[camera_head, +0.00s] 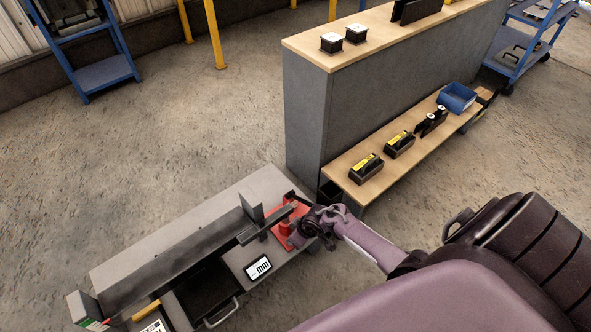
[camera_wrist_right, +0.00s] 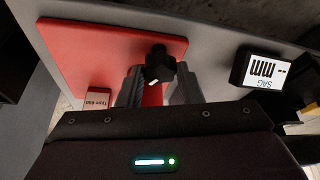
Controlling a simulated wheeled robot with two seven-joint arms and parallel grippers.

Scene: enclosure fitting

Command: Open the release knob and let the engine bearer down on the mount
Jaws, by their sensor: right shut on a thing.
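A red block or plate (camera_head: 283,228) stands at the right end of the grey bench; it also shows in the right wrist view (camera_wrist_right: 85,55). A black release knob (camera_wrist_right: 157,66) with a white mark sits on it. My right gripper (camera_head: 308,222) is at the red part, with its two fingers (camera_wrist_right: 158,88) shut on either side of the knob. A long grey beam (camera_head: 178,257), probably the engine bearer, runs along the bench and ends near the red part. I cannot tell its gap to the mount. My left gripper is out of view.
A small display reading "SAG -- mm" (camera_head: 258,268) lies on the bench beside the red part. A black tray (camera_head: 205,288) is at the front. A grey partition with a wooden shelf (camera_head: 382,178) stands behind to the right, bearing black boxes and a blue bin (camera_head: 457,98).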

